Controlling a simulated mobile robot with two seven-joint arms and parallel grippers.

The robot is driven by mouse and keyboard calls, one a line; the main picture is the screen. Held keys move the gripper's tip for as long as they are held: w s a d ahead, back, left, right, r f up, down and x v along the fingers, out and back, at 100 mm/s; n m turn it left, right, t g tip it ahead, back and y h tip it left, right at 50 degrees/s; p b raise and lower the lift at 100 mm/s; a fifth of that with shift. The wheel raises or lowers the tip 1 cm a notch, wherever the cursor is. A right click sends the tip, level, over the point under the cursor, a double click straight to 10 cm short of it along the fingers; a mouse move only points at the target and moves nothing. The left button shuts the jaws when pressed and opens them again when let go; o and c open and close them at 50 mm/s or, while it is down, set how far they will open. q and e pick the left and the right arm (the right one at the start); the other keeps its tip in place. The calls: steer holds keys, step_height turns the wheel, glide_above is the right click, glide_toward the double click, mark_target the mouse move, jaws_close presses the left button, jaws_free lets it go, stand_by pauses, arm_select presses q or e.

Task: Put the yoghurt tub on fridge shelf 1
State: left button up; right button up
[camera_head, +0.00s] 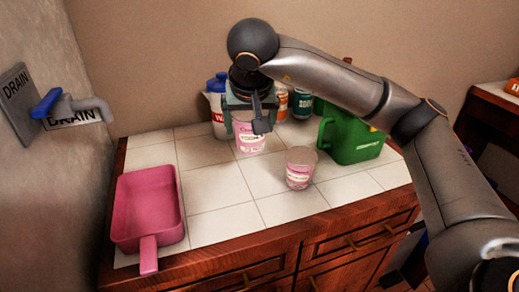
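A white-and-pink tub (250,143) stands on the white tiled counter, below my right gripper; its lettering is too small to read surely, but it looks like the yoghurt tub. My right gripper (249,122) points down at the tub's top, with its fingers spaced apart around the rim. Whether they touch the tub is unclear, as the gripper hides its upper part. A smaller pink-and-white cup (299,168) stands apart, nearer the front right. My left gripper is not in view. No fridge or shelf shows.
A pink pan (146,205) lies at the counter's left, its handle over the front edge. A green container (352,138) stands at the right. A white bottle with a blue cap (216,103) and other containers stand behind. The front middle tiles are clear.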

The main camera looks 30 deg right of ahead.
steer(key=w+d+f, duration=0.1)
steer(key=w+f, duration=0.1)
steer(key=w+d+f, duration=0.2)
steer(key=w+f, duration=0.1)
steer(key=w+d+f, duration=0.2)
steer(key=w, duration=0.1)
steer(key=shift+d+f, duration=0.2)
steer(key=shift+d, duration=0.05)
steer(key=shift+w+d+f+b, duration=0.15)
steer(key=shift+f, duration=0.85)
steer(key=shift+w+d+f+b, duration=0.1)
steer(key=shift+f+b, duration=0.05)
steer(key=shift+f, duration=0.85)
steer(key=shift+f, duration=0.2)
steer(key=o, duration=1.2)
